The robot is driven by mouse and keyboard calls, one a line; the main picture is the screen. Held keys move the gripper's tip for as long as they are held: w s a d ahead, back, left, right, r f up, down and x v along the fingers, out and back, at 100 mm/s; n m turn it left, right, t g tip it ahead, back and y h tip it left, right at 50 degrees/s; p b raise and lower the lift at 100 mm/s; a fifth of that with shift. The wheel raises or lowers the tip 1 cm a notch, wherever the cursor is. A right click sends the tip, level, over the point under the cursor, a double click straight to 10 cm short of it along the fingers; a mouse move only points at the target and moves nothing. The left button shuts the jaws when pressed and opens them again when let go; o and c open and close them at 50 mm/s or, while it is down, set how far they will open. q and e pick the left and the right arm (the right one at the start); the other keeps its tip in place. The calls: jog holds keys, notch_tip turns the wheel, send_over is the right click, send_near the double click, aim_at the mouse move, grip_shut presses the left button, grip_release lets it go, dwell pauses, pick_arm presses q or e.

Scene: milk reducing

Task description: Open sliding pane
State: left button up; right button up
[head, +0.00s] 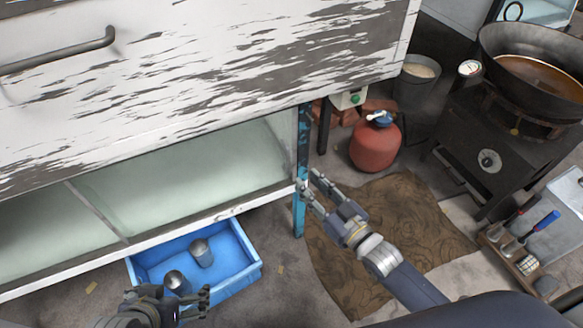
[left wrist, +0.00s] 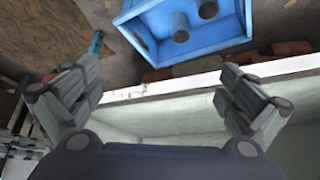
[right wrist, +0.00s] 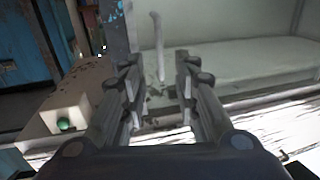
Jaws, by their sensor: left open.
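The cabinet's lower front has pale greenish glass panes, a right pane (head: 190,170) and a left pane (head: 45,228), with a thin upright frame strip between them. I cannot tell which one slides. My right gripper (head: 309,182) is open at the blue corner post (head: 302,150), by the right pane's end. In the right wrist view its fingers (right wrist: 158,85) are apart, and a pale upright bar (right wrist: 158,45) shows beyond them. Contact is unclear. My left gripper (head: 170,298) is open and empty, low in front of the blue crate; its spread fingers also show in the left wrist view (left wrist: 158,90).
The blue crate (head: 250,278) holds two metal cups on the floor under the cabinet's edge. A red gas bottle (head: 375,145) and a stove with a wide pan (head: 540,85) stand at right. A brown mat (head: 415,220) lies below my right arm. A bar handle (head: 60,52) sits higher on the cabinet.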

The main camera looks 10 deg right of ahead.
pick_arm(q)
jog(key=w+d+r+t+h+b, duration=0.1)
jog(key=w+d+r+t, duration=0.2)
jog(key=w+r+t, duration=0.2)
jog(key=shift+w+r+b, duration=0.15)
jog(key=shift+w+b, duration=0.2)
jog(key=shift+w, duration=1.35)
pick_arm(e)
jog(key=x, duration=0.8)
jog(key=shift+w, duration=0.15)
jog(key=shift+f, duration=0.1)
grip_shut()
